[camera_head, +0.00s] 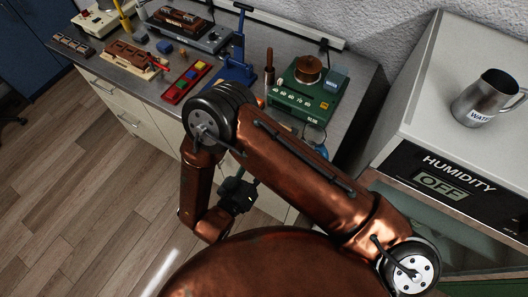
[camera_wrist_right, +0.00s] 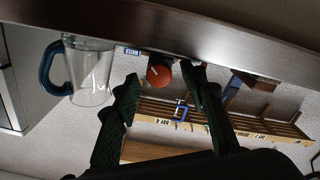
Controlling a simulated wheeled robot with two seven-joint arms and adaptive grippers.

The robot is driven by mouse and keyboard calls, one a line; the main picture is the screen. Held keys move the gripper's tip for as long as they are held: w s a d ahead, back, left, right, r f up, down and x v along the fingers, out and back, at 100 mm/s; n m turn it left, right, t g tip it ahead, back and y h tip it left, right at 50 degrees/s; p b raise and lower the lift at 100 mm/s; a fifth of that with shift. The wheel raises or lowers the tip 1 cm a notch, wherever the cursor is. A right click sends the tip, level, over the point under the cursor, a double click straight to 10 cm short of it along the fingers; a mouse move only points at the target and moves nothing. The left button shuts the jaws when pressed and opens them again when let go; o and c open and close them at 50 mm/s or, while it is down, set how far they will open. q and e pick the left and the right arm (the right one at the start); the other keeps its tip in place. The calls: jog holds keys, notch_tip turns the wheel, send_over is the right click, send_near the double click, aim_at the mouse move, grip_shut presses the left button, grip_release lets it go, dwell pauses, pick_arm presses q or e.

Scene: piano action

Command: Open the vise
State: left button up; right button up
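No vise shows clearly enough to name for certain. A blue metal tool (camera_head: 235,70) with a flat base and upright part stands near the bench front in the head view; it may be the vise. My right gripper (camera_head: 238,192) hangs in front of the bench, below its top and apart from it. In the right wrist view my right gripper (camera_wrist_right: 160,80) has its two dark green fingers spread, with nothing between them. A red-orange round knob (camera_wrist_right: 158,74) shows beyond the fingertips, at the bench edge. What it belongs to is unclear. My left gripper is out of view.
The bench (camera_head: 140,85) carries a red tray (camera_head: 186,82), a green scale (camera_head: 305,90) and wooden parts. A humidity cabinet (camera_head: 450,170) stands right. The floor in front is clear.

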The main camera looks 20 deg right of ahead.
jog(key=shift+s+a, duration=0.1)
jog(key=v, duration=1.1)
jog(key=shift+s+a, duration=0.25)
jog(key=shift+a, duration=0.05)
